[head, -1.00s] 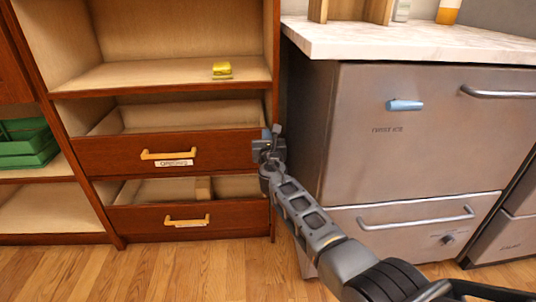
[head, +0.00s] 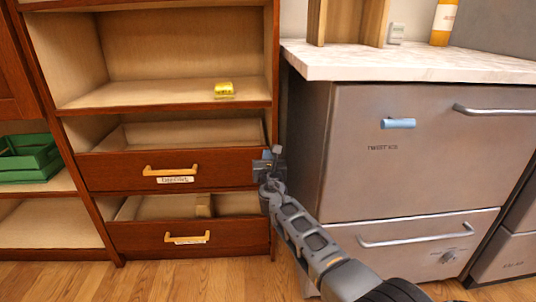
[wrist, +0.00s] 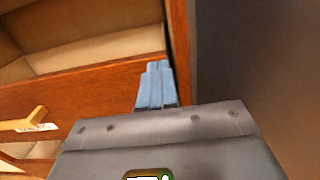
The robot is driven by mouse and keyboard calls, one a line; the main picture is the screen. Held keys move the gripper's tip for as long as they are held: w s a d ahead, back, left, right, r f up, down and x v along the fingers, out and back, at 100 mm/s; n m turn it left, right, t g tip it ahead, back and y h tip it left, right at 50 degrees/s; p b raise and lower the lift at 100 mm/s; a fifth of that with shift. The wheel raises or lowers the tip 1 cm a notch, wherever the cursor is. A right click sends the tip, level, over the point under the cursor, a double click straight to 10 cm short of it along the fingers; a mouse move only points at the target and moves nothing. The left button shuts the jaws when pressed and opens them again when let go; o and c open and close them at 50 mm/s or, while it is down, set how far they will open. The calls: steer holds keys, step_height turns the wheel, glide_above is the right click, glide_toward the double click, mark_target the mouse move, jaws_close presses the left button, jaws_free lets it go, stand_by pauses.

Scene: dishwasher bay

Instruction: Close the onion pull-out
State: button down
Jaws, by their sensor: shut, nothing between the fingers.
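Two wooden pull-outs show in the head view, one above the other: the upper pull-out (head: 110,172) and the lower pull-out (head: 130,238). Both show their insides behind their fronts, so both stand partly out. Each has a yellow handle and a small white label; I cannot read which says onion. My gripper (head: 267,160) is shut and empty at the right end of the upper front. In the wrist view its blue-grey fingers (wrist: 157,80) are together in front of the upper front (wrist: 90,95), near its right edge. Whether they touch it is unclear.
A steel dishwasher-like unit (head: 400,170) under a pale counter (head: 420,65) stands close to my gripper's right. A yellow item (head: 224,90) lies on the shelf above the pull-outs. A green crate (head: 25,165) is at left. The wood floor in front is clear.

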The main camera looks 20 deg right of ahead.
steer(key=s+a+f+m+g+y+p, duration=0.1)
steer(key=s+a+f+m+p, duration=0.2)
steer(key=s, duration=0.8)
steer(key=s+a+f+m+g+y, duration=0.15)
steer(key=s+a+f+m, duration=0.35)
steer(key=s, duration=0.7)
steer(key=s+a+f+m+y+p, duration=0.25)
steer(key=s+f, duration=0.25)
steer(key=s, duration=0.6)
steer(key=s+a+r+m+y, duration=0.15)
steer(key=s+m, duration=0.35)
steer(key=s, duration=0.6)
steer(key=s+a+r+m, duration=0.15)
steer(key=s+m, duration=0.35)
steer(key=s, duration=0.6)
steer(key=s+d+r+m, duration=0.3)
steer(key=s+r+m, duration=0.8)
steer(key=s+r, duration=0.45)
step_height(320, 180, up, 24)
steer(key=w+p, duration=0.1)
steer(key=p, duration=2)
steer(key=shift+w+d+p, duration=0.15)
steer(key=shift+d+p, duration=0.1)
steer(key=shift+p, duration=0.1)
